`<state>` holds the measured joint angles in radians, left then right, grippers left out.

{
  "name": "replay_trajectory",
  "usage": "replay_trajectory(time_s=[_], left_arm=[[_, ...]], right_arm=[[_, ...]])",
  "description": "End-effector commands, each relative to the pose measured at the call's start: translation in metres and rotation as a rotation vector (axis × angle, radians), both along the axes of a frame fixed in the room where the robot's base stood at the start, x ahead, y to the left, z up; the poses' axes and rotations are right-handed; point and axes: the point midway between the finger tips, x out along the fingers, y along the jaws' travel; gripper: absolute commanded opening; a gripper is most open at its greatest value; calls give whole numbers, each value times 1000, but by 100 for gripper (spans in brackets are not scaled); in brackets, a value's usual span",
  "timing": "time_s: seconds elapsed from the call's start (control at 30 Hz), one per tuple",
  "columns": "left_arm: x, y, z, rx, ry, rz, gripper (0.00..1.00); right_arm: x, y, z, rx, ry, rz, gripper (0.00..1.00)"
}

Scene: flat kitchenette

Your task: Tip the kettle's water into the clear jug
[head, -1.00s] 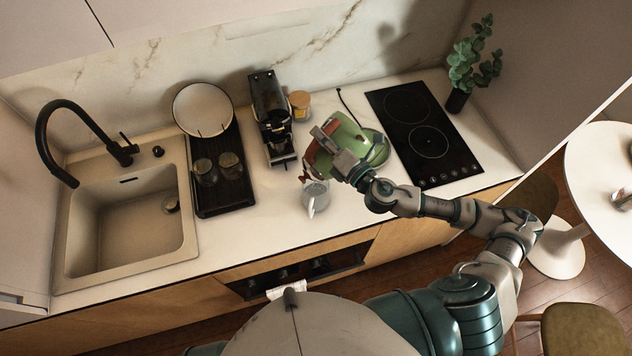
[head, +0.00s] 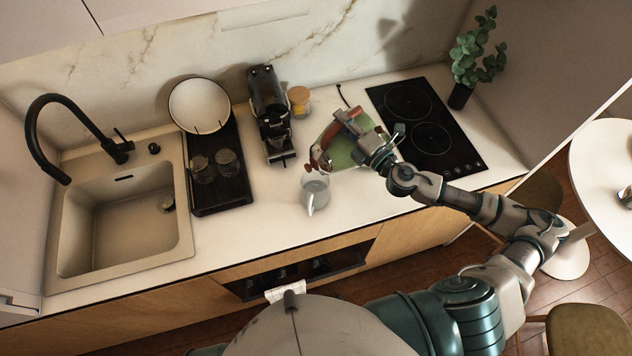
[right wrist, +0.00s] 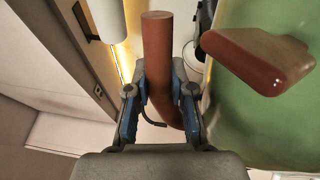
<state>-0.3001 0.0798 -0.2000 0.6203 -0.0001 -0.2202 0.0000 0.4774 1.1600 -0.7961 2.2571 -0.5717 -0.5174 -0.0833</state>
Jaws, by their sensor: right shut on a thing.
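The green kettle (head: 343,157) with a reddish-brown handle is held above the counter, just right of and behind the clear jug (head: 315,192). It looks tilted, its brown-trimmed end leaning left toward the jug. My right gripper (head: 360,138) is shut on the kettle's handle. In the right wrist view, the handle (right wrist: 158,55) stands between the two fingers, with a brown knob (right wrist: 258,60) and green kettle body (right wrist: 285,120) to the right. The jug stands upright; I cannot make out a water stream or its water level. My left gripper is not in view.
A black coffee machine (head: 269,115) and a lidded jar (head: 299,100) stand behind the jug. A black tray (head: 222,195) with glasses and the sink (head: 125,220) are left. The black hob (head: 425,125) is right of the kettle. Counter in front of the tray and jug is clear.

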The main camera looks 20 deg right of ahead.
Motion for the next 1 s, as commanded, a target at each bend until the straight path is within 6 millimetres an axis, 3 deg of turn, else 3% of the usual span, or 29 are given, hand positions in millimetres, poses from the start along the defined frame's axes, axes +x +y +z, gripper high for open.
replay_trajectory(time_s=[0.23, 0.63, 0.97, 1.0], left_arm=[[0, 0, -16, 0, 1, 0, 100], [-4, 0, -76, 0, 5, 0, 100], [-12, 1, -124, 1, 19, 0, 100], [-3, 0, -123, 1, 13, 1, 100]], right_arm=[[4, -9, -4, 55, 17, -2, 0], [24, -60, -31, 279, 111, -2, 0], [36, -89, -65, 524, 214, 4, 0], [37, -91, -67, 545, 222, 4, 0]])
